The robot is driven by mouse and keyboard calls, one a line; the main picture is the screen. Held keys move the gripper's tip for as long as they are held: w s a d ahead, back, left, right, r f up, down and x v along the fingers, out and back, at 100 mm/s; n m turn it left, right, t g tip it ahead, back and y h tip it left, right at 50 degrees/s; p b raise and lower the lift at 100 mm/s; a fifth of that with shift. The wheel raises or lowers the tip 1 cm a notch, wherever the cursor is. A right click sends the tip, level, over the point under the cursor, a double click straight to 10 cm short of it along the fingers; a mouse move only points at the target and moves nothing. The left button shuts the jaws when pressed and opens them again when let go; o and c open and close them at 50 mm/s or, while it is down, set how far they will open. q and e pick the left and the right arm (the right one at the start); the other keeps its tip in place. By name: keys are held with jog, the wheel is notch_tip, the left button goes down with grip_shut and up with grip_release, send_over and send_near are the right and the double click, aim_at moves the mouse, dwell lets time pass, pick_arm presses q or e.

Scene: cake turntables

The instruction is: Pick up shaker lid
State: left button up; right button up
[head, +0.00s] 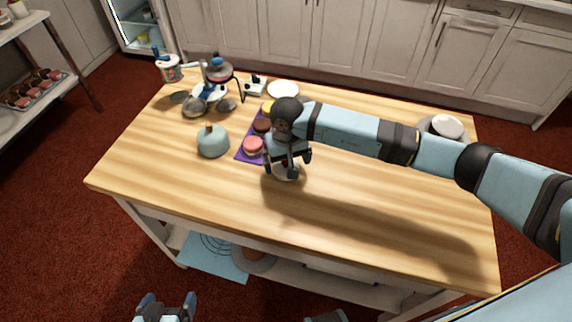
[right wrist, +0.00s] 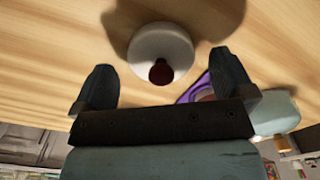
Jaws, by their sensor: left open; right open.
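A white round piece with a dark red knob, which looks like the shaker lid (right wrist: 147,42), lies on the wooden table. In the head view only part of the white piece (head: 286,175) shows below my right gripper (head: 288,164). The right gripper is open above it. In the right wrist view the white piece lies between and beyond the two fingertips, and I see no contact. My left gripper (head: 168,301) is open and empty at the bottom of the head view, off the table's front side.
A light blue dome with a brown knob (head: 213,143) and a purple mat (head: 244,155) with cakes stand left of the right gripper. Turntable gear (head: 218,72) and a white plate (head: 283,89) are behind. The wooden table (head: 400,215) is clear at front right.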

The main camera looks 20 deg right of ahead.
jog(key=shift+f, duration=1.15)
jog(key=c, duration=0.8)
